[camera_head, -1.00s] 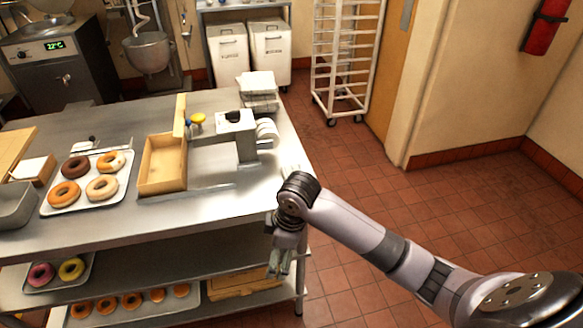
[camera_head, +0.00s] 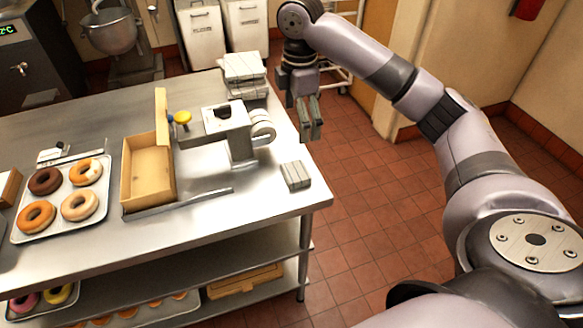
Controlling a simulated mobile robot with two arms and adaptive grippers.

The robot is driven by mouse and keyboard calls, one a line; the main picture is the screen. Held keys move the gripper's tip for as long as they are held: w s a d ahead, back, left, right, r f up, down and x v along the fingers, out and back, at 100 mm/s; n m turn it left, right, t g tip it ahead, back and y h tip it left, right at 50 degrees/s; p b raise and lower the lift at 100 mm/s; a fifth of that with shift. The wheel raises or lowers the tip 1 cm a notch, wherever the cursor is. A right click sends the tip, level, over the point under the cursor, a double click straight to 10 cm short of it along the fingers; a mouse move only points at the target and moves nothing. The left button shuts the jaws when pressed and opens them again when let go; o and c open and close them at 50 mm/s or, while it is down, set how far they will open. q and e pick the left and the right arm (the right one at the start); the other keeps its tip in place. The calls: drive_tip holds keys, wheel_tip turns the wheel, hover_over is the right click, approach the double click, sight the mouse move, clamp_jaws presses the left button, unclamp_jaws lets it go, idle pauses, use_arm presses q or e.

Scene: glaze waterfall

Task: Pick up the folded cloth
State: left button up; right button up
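A small folded cloth (camera_head: 296,175), pale grey with stripes, lies flat on the steel table (camera_head: 265,195) near its right front corner. My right gripper (camera_head: 311,136) hangs fingers down, above and beyond the cloth, by the table's right edge. It is not touching the cloth. Its two fingers appear close together, and I cannot tell whether there is a gap between them. I see nothing held in it. My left gripper is not in view.
A slicer-like machine (camera_head: 222,118) stands left of the cloth, beside an open wooden box (camera_head: 148,172). A white stack (camera_head: 243,68) sits at the table's back right. A doughnut tray (camera_head: 60,210) is at left. The table's front right is clear around the cloth.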

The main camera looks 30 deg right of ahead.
drive_tip(key=p, duration=0.1)
hover_over(296, 169)
wheel_tip(296, 169, down, 6)
drive_tip(key=f, duration=0.4)
drive_tip(key=shift+d+p, duration=0.25)
drive_tip(key=shift+p, duration=0.15)
drive_tip(key=shift+f, duration=0.35)
drive_tip(key=f+p, duration=0.1)
drive_tip(key=f, duration=0.1)
drive_tip(key=f+p, duration=0.1)
drive_tip(key=f, duration=0.1)
drive_tip(key=shift+a+f, duration=0.2)
drive_tip(key=shift+f, duration=0.3)
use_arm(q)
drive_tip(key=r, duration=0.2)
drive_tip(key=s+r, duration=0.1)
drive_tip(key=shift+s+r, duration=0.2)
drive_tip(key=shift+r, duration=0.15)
use_arm(e)
drive_tip(key=shift+c, duration=0.4)
drive_tip(key=c, duration=1)
